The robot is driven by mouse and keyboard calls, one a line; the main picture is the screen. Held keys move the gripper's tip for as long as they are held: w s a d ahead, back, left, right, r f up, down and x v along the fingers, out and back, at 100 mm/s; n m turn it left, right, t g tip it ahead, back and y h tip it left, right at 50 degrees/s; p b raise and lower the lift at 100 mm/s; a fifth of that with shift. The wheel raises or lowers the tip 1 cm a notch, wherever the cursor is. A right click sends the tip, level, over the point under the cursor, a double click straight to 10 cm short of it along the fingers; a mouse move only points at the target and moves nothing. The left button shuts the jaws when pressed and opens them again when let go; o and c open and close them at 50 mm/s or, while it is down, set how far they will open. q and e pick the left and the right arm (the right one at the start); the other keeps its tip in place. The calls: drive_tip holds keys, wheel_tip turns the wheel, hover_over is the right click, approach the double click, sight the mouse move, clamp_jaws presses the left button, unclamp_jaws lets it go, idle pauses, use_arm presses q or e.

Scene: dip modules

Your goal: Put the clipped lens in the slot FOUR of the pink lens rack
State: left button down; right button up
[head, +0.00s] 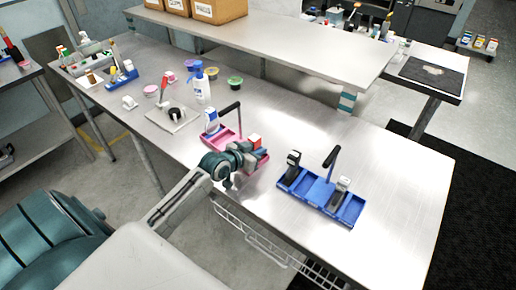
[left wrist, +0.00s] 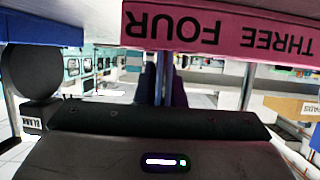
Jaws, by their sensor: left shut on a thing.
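The pink lens rack (head: 218,139) stands near the table's front edge, with a black upright handle. A white-and-blue piece (head: 211,121) stands in its far end. My left gripper (head: 250,158) is over the near end of the rack, shut on the clipped lens; its fingertips are hard to make out. A white piece with a red top (head: 254,142) shows by the gripper; I cannot tell whether it is the held lens. In the left wrist view, the pink rack's side (left wrist: 222,28) reads THREE and FOUR upside down. Slot four's inside is hidden. My right gripper is not in view.
A blue rack (head: 322,198) with a handle and dark pieces stands close on the right; its edge (left wrist: 42,28) shows in the left wrist view. A white bottle (head: 201,86) and small tubs stand behind. The table's right end is clear.

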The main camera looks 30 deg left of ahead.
use_arm(q)
drive_tip(key=shift+f, duration=0.2)
drive_tip(key=c, duration=1.5)
unclamp_jaws()
drive_tip(key=shift+r, duration=0.2)
drive_tip(key=shift+s+a, duration=0.1)
drive_tip(key=shift+s, duration=0.2)
drive_tip(key=v, duration=1.1)
drive_tip(key=shift+s+r, duration=0.2)
